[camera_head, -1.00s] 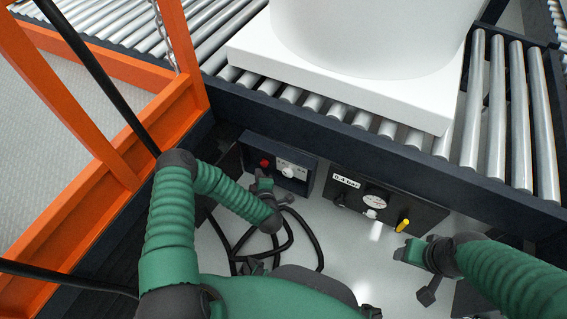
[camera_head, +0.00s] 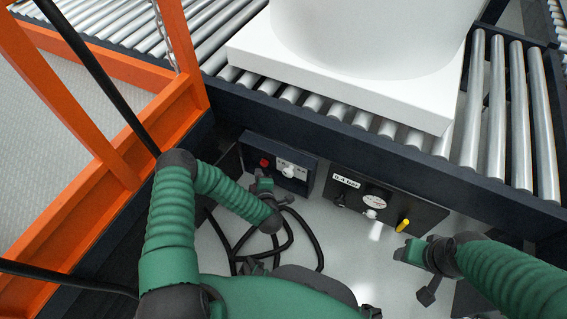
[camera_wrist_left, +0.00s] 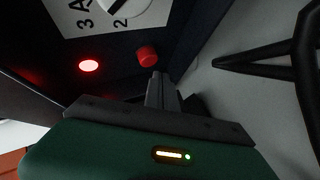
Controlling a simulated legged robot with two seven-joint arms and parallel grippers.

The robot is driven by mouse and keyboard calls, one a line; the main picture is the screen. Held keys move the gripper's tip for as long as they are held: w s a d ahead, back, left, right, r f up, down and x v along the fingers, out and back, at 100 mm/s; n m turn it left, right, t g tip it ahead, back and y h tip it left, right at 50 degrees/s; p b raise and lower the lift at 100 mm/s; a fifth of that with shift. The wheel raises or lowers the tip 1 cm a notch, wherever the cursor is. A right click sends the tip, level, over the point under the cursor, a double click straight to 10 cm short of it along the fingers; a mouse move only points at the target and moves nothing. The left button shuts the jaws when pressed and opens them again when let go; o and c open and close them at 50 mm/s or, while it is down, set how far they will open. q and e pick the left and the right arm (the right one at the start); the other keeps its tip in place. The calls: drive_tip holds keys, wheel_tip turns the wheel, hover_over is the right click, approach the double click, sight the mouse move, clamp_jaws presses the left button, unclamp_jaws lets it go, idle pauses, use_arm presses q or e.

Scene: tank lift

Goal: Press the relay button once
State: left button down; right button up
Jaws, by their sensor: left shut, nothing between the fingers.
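A dark control box (camera_head: 305,185) is fixed below the conveyor edge, with a white rotary-knob plate (camera_head: 291,170) and a small red part (camera_head: 265,162) on its left. In the left wrist view, a red round button (camera_wrist_left: 148,56) stands out from the box, and a glowing red lamp (camera_wrist_left: 89,65) sits to its left. My left gripper (camera_head: 263,181) is shut and empty, close in front of the box. In the left wrist view its fingertips (camera_wrist_left: 160,80) appear just below the button; I cannot tell whether they touch it. My right gripper (camera_head: 408,253) is at the lower right, away from the box.
A second panel (camera_head: 400,212) with a gauge, a "0.4 bar" label and a yellow handle is to the right. Black cables (camera_head: 290,245) loop on the floor beneath my left gripper. A white tank (camera_head: 365,35) stands on the roller conveyor. An orange frame (camera_head: 110,165) is at the left.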

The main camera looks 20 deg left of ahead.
idle(0.4)
use_arm(q)
drive_tip(key=shift+w+r, duration=0.1)
drive_tip(key=shift+w, duration=0.3)
drive_tip(key=shift+w+d+p, duration=0.1)
drive_tip(key=shift+w+p, duration=0.2)
drive_tip(key=shift+w, duration=0.2)
idle(0.4)
drive_tip(key=shift+s, duration=0.1)
drive_tip(key=shift+s+p, duration=0.65)
drive_tip(key=shift+s, duration=0.2)
drive_tip(key=shift+s, duration=0.1)
